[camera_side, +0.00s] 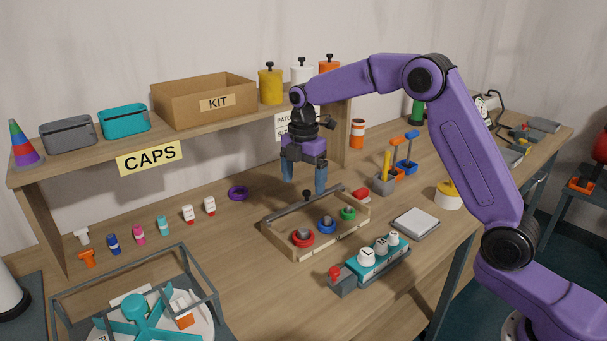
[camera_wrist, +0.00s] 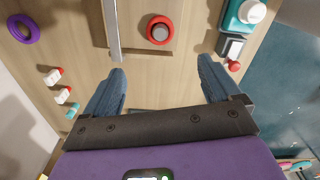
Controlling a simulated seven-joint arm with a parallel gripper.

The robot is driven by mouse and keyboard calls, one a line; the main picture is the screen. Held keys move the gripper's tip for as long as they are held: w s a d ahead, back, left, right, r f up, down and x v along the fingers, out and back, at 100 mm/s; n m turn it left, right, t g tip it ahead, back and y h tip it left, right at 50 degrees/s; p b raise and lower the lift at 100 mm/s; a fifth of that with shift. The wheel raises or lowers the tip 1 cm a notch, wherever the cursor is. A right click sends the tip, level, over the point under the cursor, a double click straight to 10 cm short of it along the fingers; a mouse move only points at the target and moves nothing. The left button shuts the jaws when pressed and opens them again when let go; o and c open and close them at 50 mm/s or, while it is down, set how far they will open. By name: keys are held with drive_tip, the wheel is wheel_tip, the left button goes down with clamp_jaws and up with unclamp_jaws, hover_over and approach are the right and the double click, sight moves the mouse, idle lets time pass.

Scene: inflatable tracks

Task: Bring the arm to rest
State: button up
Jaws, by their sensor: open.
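My purple arm reaches in from the right, bent at the elbow. My gripper (camera_side: 305,177) hangs pointing down over the workbench, above the back part of a wooden tray (camera_side: 333,238). Its two blue fingers are apart with nothing between them. In the wrist view my gripper (camera_wrist: 160,82) shows both fingers spread over bare wood. The tray holds a red knob (camera_side: 303,236), a blue knob (camera_side: 327,224) and a green knob (camera_side: 348,213). The red knob also shows in the wrist view (camera_wrist: 160,30), beyond the fingertips.
A grey bar (camera_side: 296,206) runs along the tray's back. A teal box with white knobs (camera_side: 370,262) stands in front. A purple ring (camera_side: 238,193) lies left. A shelf (camera_side: 120,152) holds cases and a KIT box (camera_side: 205,101) behind. A caged turntable (camera_side: 140,310) stands front left.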

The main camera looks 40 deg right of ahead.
drive_tip(key=shift+r, duration=0.5)
drive_tip(key=s+a+r+m, duration=0.1)
drive_tip(key=s+a+m, duration=0.15)
drive_tip(key=s, duration=0.75)
drive_tip(key=s+a+r+m, duration=0.2)
drive_tip(key=s+a, duration=0.2)
drive_tip(key=s, duration=0.5)
drive_tip(key=s+d+f+m, duration=0.1)
drive_tip(key=s+d+m, duration=0.1)
drive_tip(key=s, duration=0.9)
drive_tip(key=s+d+f+m, duration=0.2)
drive_tip(key=s+d, duration=0.3)
drive_tip(key=s, duration=0.5)
drive_tip(key=shift+s+d+f, duration=0.3)
drive_tip(key=shift+s, duration=0.05)
